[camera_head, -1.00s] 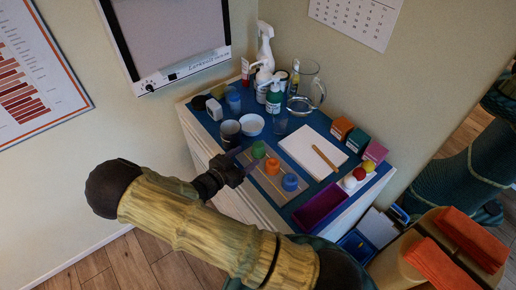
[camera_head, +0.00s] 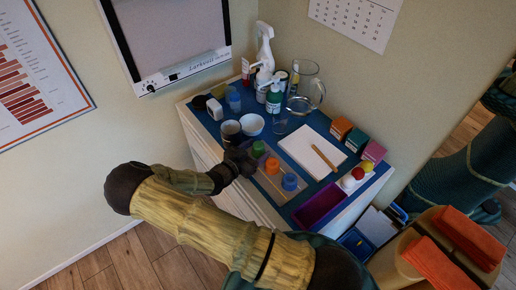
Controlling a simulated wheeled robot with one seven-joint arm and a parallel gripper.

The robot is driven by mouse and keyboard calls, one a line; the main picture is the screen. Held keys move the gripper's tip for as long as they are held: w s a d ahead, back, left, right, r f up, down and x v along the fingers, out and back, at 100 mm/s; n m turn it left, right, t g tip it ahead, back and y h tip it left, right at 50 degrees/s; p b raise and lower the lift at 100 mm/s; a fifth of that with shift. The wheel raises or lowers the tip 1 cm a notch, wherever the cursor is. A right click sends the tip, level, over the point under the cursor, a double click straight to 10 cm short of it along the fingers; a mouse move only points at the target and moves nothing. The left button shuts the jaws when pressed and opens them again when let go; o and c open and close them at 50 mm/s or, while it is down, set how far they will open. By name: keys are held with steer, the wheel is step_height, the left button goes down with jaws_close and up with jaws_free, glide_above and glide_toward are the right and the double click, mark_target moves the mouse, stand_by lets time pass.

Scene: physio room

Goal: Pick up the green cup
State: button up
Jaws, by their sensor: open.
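The green cup (camera_head: 258,148) stands on a board on the blue cabinet top, at the left end of a row. An orange cup (camera_head: 272,166) and a blue cup (camera_head: 290,182) stand beside it, to the right and nearer. My gripper (camera_head: 246,159) is at the cabinet's front left edge, just left of the green cup. It is open. The fingers are dark and small here, and I cannot tell whether they touch the cup or reach around it. The gripper hides part of the board and the cup's lower left.
A dark mug (camera_head: 231,132) and a white bowl (camera_head: 252,124) stand close behind my gripper. Bottles and a glass jug (camera_head: 304,92) stand farther back.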

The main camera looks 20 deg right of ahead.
mark_target(255, 148)
stand_by(0.4)
steer(key=c, duration=1)
steer(key=shift+c, duration=0.2)
steer(key=shift+r, duration=0.9)
steer(key=shift+a+r+b, duration=0.15)
steer(key=shift+r+b, duration=0.25)
steer(key=shift+r, duration=0.5)
steer(key=f+b+v, duration=0.2)
steer(key=f+v, duration=0.1)
steer(key=v, duration=1.4)
steer(key=shift+s+a, duration=0.35)
steer(key=shift+a, duration=0.1)
steer(key=shift+r, duration=0.1)
